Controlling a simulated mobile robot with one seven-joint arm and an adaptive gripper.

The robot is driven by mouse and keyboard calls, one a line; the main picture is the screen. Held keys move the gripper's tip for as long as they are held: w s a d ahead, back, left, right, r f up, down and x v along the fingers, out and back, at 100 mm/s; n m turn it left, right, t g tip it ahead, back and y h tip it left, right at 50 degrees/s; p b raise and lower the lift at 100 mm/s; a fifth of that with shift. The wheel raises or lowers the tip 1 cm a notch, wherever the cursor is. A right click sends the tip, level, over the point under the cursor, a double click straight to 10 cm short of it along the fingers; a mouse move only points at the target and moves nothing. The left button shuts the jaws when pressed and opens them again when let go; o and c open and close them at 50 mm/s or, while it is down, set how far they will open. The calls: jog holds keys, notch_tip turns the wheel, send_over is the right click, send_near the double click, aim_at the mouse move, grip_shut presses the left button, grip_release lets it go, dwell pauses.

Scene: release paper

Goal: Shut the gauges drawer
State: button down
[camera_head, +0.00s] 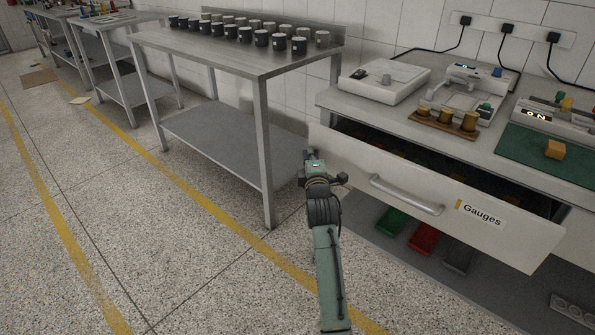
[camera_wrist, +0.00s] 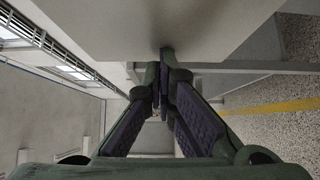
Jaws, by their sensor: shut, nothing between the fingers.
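The gauges drawer (camera_head: 440,182) stands pulled open under the counter in the head view. It has a cream front, a "Gauges" label (camera_head: 480,214) at its right and a metal bar handle (camera_head: 404,197). Its inside is dark, and its contents are hard to make out. My gripper (camera_head: 311,154) is at the left end of the drawer front, with its fingers shut and empty. In the wrist view the fingertips (camera_wrist: 167,54) overlap the lower edge of a pale panel (camera_wrist: 150,28); I cannot tell whether they touch it.
The counter (camera_head: 335,98) above the drawer bears a white device (camera_head: 383,80), a wooden block with brass weights (camera_head: 445,120) and a green mat (camera_head: 545,160). Green and red trays (camera_head: 424,238) lie on the shelf below. A steel table with mugs (camera_head: 220,55) stands left; the floor is open.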

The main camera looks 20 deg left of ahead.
jog(key=w+d+b, duration=0.1)
jog(key=w, duration=0.2)
jog(key=w+d+b, duration=0.1)
jog(key=w+b, duration=0.1)
jog(key=w, duration=0.1)
jog(key=w+d+b, duration=0.1)
jog(key=w+b, duration=0.1)
jog(key=w, duration=0.2)
jog(key=shift+d+f, duration=0.1)
jog(key=shift+w+d+r, duration=0.15)
jog(key=shift+w+r, duration=0.1)
jog(key=shift+d, duration=0.1)
